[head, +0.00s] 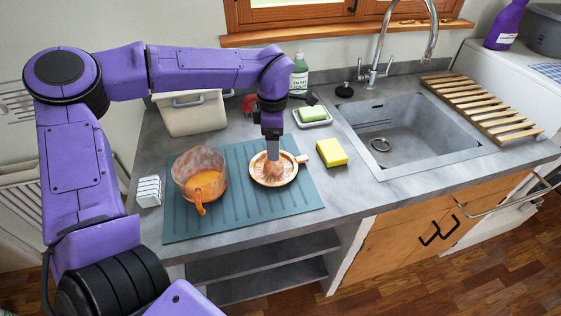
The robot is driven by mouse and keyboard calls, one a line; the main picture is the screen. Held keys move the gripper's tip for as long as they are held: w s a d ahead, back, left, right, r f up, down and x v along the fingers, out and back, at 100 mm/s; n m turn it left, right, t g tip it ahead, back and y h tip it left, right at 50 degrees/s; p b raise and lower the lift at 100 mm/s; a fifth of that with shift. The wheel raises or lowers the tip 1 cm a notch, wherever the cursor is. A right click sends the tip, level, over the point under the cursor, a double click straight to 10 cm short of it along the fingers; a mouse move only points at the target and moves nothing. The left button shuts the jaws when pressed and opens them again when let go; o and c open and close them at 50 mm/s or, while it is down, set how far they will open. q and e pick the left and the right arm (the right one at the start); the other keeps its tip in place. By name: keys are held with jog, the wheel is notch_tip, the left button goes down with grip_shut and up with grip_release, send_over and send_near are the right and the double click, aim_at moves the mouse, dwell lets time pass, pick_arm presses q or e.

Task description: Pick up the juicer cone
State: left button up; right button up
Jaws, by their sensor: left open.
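The juicer cone (260,180) is a copper-coloured round dish with a raised centre, lying on the teal ribbed mat (228,222). My left gripper (272,158) points down from above at the cone's raised centre. Its fingers are open and reach down to the centre's top, hiding part of it. I cannot tell whether they touch it. A copper-coloured jug (200,165) with orange contents stands on the mat to the left of the cone. My right gripper is not in view.
A yellow sponge (331,153) lies right of the cone. Behind are a soap dish (312,116), a green bottle (299,74) and a cream bin (190,118). A white rack (149,191) stands left of the mat. The sink (400,130) is at right.

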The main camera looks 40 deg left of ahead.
pick_arm(q)
jog(key=shift+s+a+f+p, duration=0.15)
jog(key=shift+s+f+p, duration=0.5)
jog(key=shift+s+f, duration=0.3)
jog(key=w+f, duration=0.2)
jog(key=f, duration=0.2)
jog(key=shift+w+f, duration=0.15)
jog(key=shift+w, duration=0.25)
jog(key=shift+s+r, duration=0.25)
jog(key=shift+s, duration=0.1)
jog(key=shift+c, duration=0.5)
jog(key=shift+s+r, duration=0.1)
jog(key=shift+s, duration=0.15)
jog(key=c, duration=1.1)
jog(key=shift+o, duration=0.2)
jog(key=shift+w, duration=0.1)
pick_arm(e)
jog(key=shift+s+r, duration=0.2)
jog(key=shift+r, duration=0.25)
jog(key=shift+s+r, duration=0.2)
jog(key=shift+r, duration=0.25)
